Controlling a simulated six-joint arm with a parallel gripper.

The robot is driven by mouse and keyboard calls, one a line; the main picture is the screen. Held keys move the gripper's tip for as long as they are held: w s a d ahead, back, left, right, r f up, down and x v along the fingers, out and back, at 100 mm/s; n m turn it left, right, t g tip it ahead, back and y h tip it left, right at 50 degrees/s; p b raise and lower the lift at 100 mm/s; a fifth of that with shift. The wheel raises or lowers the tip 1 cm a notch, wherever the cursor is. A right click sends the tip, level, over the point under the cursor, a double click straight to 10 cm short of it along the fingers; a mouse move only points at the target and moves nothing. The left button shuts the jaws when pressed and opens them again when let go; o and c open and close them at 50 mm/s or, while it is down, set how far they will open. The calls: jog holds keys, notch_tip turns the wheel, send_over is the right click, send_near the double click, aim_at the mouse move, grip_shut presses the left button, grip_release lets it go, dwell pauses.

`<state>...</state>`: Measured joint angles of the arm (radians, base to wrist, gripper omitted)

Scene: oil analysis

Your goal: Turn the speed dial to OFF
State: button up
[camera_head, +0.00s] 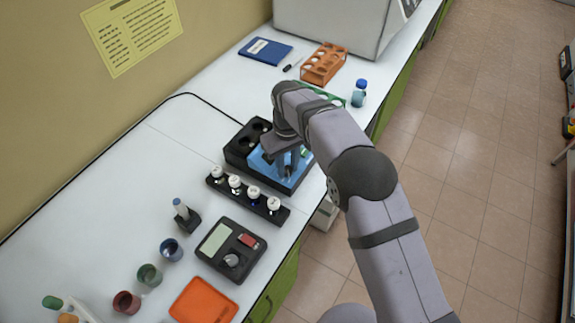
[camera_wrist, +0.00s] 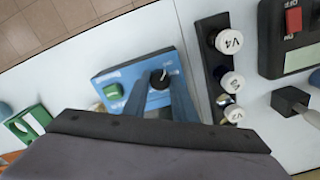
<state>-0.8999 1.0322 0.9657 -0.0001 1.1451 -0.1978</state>
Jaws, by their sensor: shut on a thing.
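The speed dial is a small black knob (camera_wrist: 160,77) with a white mark, on a blue panel (camera_wrist: 116,76). My gripper (camera_wrist: 158,86) is shut on the dial, one finger on each side of it in the wrist view. A green button (camera_wrist: 113,91) sits on the same panel, left of the dial. In the head view my gripper (camera_head: 287,162) is over the blue panel (camera_head: 263,172) of the black device and hides the dial. Any OFF marking by the dial is too small to read.
A black rack with several white-capped knobs (camera_head: 254,191) stands close in front of the device. A black box with a red switch (camera_head: 248,241), small cups (camera_head: 150,275) and an orange tray (camera_head: 203,300) lie nearer. Green (camera_wrist: 30,122) and orange racks (camera_head: 323,63) stand beyond.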

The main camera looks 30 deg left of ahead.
aim_at(287, 169)
jog(key=shift+r, duration=0.1)
dwell(0.3)
jog(key=o, duration=1)
jog(key=shift+o, duration=0.2)
jog(key=shift+r+b, duration=1.2)
jog(key=shift+r, duration=2.45)
